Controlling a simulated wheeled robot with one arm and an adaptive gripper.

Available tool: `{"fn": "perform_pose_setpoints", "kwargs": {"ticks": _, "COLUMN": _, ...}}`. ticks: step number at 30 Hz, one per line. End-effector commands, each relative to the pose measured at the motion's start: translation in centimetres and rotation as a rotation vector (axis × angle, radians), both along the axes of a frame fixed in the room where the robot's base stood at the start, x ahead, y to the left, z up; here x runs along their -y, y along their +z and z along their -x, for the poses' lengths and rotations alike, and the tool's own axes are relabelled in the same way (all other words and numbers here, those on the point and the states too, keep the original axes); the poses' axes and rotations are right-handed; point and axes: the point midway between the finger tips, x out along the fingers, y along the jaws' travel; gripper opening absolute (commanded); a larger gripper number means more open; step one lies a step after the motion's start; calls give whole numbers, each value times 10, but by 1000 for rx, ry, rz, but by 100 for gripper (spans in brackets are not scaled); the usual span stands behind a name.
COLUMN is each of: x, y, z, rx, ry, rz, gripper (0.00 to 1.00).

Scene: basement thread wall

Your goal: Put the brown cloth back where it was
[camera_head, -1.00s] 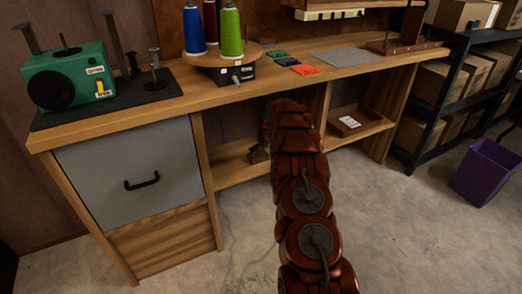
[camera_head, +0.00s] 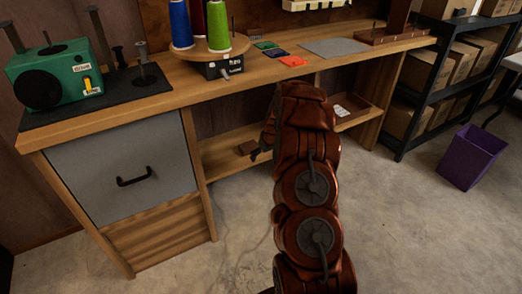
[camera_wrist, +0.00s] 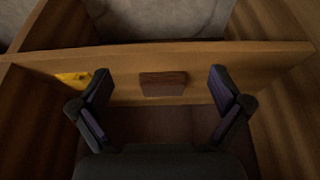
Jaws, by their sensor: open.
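A small brown rectangular piece, which looks like the folded brown cloth (camera_wrist: 163,83), lies on a pale wooden shelf board in the wrist view. My gripper (camera_wrist: 160,92) is open and empty. Its fingers stand apart on either side of the brown piece in the picture, and I see no contact. In the head view my gripper is mostly hidden behind my arm; only a dark part shows beside the brown piece.
Wooden side panels and a yellow thing (camera_wrist: 73,79) flank the shelf space. A purple bin (camera_head: 472,158) stands on open floor.

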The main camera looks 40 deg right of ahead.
Motion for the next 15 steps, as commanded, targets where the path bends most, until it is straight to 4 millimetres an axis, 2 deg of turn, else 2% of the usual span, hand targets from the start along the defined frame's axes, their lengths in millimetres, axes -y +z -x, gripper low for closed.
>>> {"fn": "perform_pose_setpoints", "kwargs": {"ticks": 4, "x": -2, "y": -1, "z": 10, "rx": -4, "ry": 2, "rz": -3, "gripper": 100}}
{"fn": "perform_pose_setpoints", "kwargs": {"ticks": 11, "x": -3, "y": 0, "z": 12, "rx": -2, "ry": 4, "rz": -1, "gripper": 100}}
{"fn": "perform_pose_setpoints", "kwargs": {"ticks": 15, "x": -21, "y": 12, "z": 13, "rx": -9, "ry": 18, "rz": -18, "gripper": 100}}
